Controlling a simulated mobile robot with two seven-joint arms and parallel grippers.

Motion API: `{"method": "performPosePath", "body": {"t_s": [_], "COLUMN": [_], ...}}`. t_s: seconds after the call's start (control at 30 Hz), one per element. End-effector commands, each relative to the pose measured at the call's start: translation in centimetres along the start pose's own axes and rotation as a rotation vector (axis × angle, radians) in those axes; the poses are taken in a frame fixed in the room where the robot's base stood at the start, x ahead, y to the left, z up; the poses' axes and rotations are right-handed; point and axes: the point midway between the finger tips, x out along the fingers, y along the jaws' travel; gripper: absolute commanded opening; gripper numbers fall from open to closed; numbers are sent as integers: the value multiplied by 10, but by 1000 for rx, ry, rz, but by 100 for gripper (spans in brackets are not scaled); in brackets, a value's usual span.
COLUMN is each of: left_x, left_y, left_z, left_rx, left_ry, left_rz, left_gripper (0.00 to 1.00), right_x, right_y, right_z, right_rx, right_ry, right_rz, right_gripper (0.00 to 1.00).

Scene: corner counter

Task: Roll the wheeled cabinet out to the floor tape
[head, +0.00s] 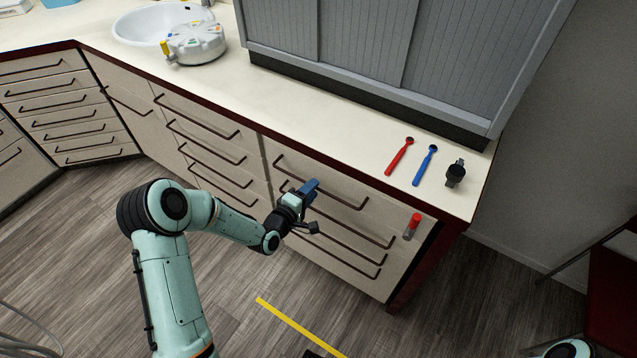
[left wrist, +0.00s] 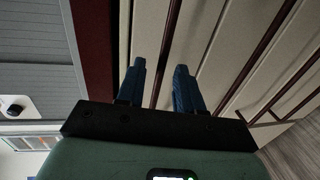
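The cabinet (head: 345,222) is a beige drawer unit with dark bar handles, under the right end of the counter. Its wheels do not show. The yellow floor tape (head: 300,326) lies on the floor in front of it, apart from it. My left gripper (head: 311,188) is at the cabinet's top drawer handle (head: 345,199). In the left wrist view its two blue fingers (left wrist: 159,86) are apart, with a dark handle bar (left wrist: 166,48) showing between them. Whether they touch the bar is unclear. My right gripper is out of view.
The counter (head: 330,115) holds a red tool (head: 399,156), a blue tool (head: 425,165), a black object (head: 456,173) and a grey shuttered cupboard (head: 370,50). A red-capped cylinder (head: 412,226) is at the cabinet's right front. A dark red chair (head: 612,295) stands right.

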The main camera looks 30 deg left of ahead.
Motion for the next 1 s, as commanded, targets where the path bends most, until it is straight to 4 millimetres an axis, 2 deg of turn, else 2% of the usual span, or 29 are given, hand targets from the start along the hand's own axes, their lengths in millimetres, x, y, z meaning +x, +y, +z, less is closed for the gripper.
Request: {"method": "performPosePath", "body": {"t_s": [0.1,0.23,0.4,0.63,0.67,0.7,0.77,1.0], "left_x": [21,35,42,43,43,43,43,42], "left_y": [0,0,0,-1,-1,-1,-1,0], "left_z": [0,0,0,0,0,0,0,-1], "left_rx": [0,1,1,1,1,1,1,1], "left_ry": [0,0,1,1,1,1,1,1], "left_rz": [0,-1,-2,-2,-2,-2,-2,-2], "left_gripper": [36,36,36,36,29,16,0,0], "right_x": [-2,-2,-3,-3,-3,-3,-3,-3], "right_y": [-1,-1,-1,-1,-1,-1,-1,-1], "right_z": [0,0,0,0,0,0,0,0], "right_rx": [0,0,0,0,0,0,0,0], "right_ry": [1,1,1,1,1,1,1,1], "right_rz": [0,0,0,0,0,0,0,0], "right_gripper": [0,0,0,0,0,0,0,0]}}
